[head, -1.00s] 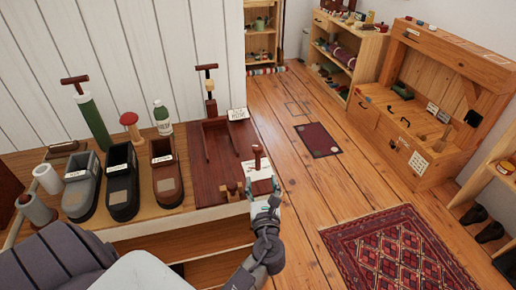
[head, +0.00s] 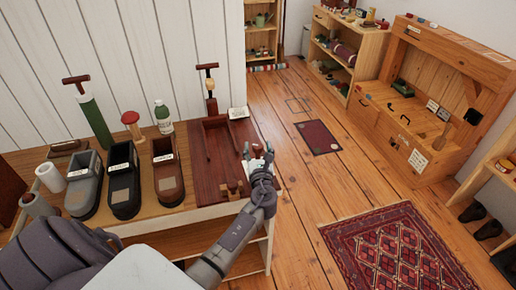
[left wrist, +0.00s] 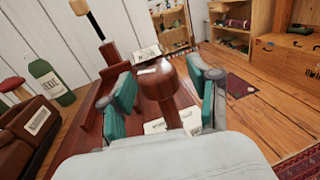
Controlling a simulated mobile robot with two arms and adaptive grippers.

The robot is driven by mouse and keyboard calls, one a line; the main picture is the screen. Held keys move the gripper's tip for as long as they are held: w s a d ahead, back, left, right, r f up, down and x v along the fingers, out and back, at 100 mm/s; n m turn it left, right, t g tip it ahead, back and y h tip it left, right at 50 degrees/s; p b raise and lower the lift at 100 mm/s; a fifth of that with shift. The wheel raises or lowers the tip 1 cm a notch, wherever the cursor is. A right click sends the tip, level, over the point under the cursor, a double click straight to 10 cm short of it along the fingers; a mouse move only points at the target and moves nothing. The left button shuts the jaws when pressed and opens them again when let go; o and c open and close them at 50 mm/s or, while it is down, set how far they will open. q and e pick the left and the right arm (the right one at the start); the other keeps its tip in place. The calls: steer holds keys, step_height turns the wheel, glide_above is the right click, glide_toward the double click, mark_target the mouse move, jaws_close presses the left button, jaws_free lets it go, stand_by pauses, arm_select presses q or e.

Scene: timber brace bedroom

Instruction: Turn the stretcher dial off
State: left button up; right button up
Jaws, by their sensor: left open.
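A reddish-brown knob (left wrist: 160,82) with a pale mark on its top, which seems to be the stretcher dial, stands on a stem in the left wrist view. My left gripper (left wrist: 165,90) is open, with one teal-padded finger on each side of it; I cannot tell whether either finger touches. In the head view, my left gripper (head: 258,152) reaches over the right end of the bench and hides most of the knob. A white label (left wrist: 156,127) lies by the stem. The knob's setting is not readable. My right gripper is not in view.
A dark red wooden frame (head: 208,165), labelled shoe-shaped holders, a green pump (head: 95,120) and a green bottle (head: 162,117) stand on the bench to the left. A patterned rug (head: 395,255) lies on open floor at right. A wooden cabinet (head: 405,130) stands beyond.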

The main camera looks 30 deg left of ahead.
arm_select(q)
jaws_close()
steer(key=n+g+y+b, duration=0.1)
steer(key=n+g+y, duration=0.1)
steer(key=n+g+y+b, duration=0.1)
steer(key=g+y+b, duration=0.1)
steer(key=shift+w+f+n, duration=0.1)
steer(key=shift+f+n, duration=0.1)
steer(key=shift+n, duration=0.2)
steer(key=n+g+y+b, duration=0.1)
steer(key=g, duration=0.1)
steer(key=shift+r+n+g, duration=0.15)
steer(key=shift+n+g, duration=0.15)
jaws_free()
steer(key=v, duration=0.7)
steer(key=shift+d, duration=0.3)
